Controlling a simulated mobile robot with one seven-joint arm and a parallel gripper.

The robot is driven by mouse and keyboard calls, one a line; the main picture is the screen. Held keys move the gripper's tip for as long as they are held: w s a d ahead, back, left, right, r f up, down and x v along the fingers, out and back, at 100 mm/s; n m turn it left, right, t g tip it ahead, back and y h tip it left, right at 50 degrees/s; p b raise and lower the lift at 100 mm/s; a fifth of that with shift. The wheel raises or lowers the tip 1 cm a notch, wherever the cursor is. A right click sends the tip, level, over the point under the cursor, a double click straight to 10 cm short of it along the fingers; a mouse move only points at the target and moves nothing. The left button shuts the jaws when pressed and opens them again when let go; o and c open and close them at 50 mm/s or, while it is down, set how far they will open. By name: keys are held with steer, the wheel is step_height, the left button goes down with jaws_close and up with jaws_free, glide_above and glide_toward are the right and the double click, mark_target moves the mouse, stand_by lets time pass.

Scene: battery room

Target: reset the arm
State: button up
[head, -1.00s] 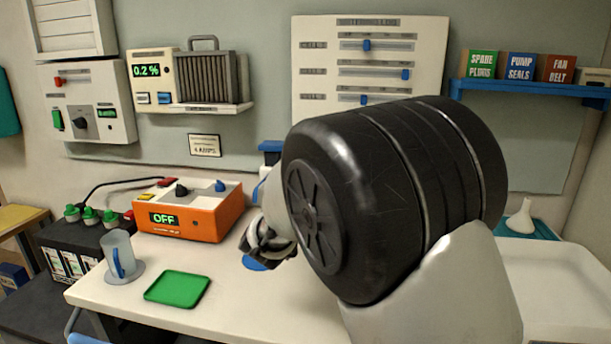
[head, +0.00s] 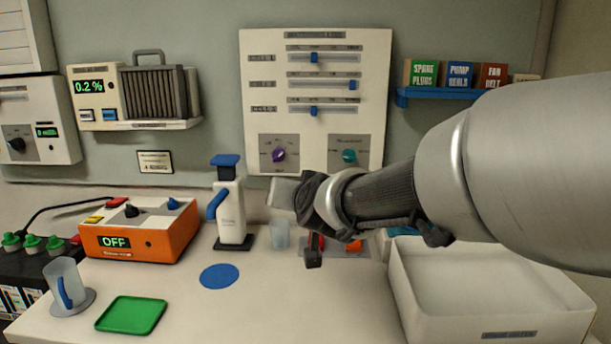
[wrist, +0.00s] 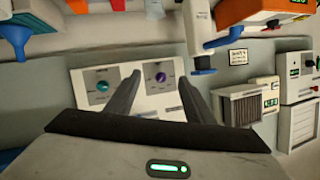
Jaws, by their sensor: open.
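My arm reaches in from the right in the head view. My gripper (head: 298,205) hangs above the back of the white workbench (head: 265,305), in front of the wall panel (head: 257,95) with sliders and knobs. In the wrist view my gripper (wrist: 160,90) shows two dark fingers spread apart with nothing between them. The panel with its teal and purple knobs (wrist: 160,78) lies beyond the fingers, turned upside down. In the head view my gripper and forearm partly hide things at the back of the bench.
A white bottle with a blue top (head: 231,215) stands just left of my gripper. A white tray (head: 500,323) is below my arm at right. An orange box reading OFF (head: 165,235), a clear mug (head: 62,278) and a green tray (head: 131,315) are at left. The bench's front middle is clear.

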steer(key=s+d+f+g+h, duration=0.1)
steer(key=s+d+f+g, duration=0.2)
steer(key=s+d, duration=0.5)
steer(key=s+d+f+g+h, duration=0.1)
steer(key=s+d+f+g, duration=0.2)
steer(key=s, duration=0.8)
steer(key=s+d+f+g+h, duration=0.1)
steer(key=s+d+f+g, duration=0.15)
steer(key=s+d, duration=0.55)
step_height(320, 180, up, 21)
steer(key=s+a+p, duration=0.1)
steer(key=a+p, duration=0.1)
steer(key=p, duration=1.9)
steer(key=shift+s+p, duration=0.3)
steer(key=shift+s, duration=0.05)
steer(key=shift+f, duration=0.1)
